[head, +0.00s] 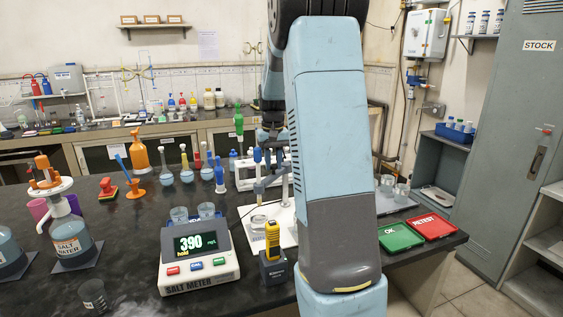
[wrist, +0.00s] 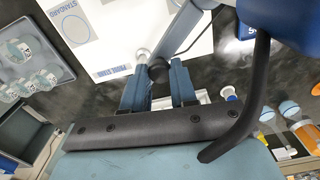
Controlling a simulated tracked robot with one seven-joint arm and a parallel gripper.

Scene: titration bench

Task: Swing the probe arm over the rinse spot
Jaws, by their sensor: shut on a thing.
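My gripper (wrist: 158,76) is shut on the dark round knob (wrist: 157,68) of the probe arm, with one blue finger on each side. The grey probe arm (wrist: 188,28) runs from the knob toward the top of the wrist view, over the white probe stand base (wrist: 108,28). A ring marked STANDARD (wrist: 75,29) is on that base. In the head view the gripper (head: 267,168) is above the white base (head: 284,234), partly hidden by my arm.
The salt meter (head: 200,258) reads 390, with a yellow device in a dark holder (head: 273,270) beside it. Beakers (head: 179,214) stand behind the meter. Green OK (head: 398,238) and red RETEST (head: 432,227) trays lie right. A grey tray with capped cups (wrist: 8,45) is left in the wrist view.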

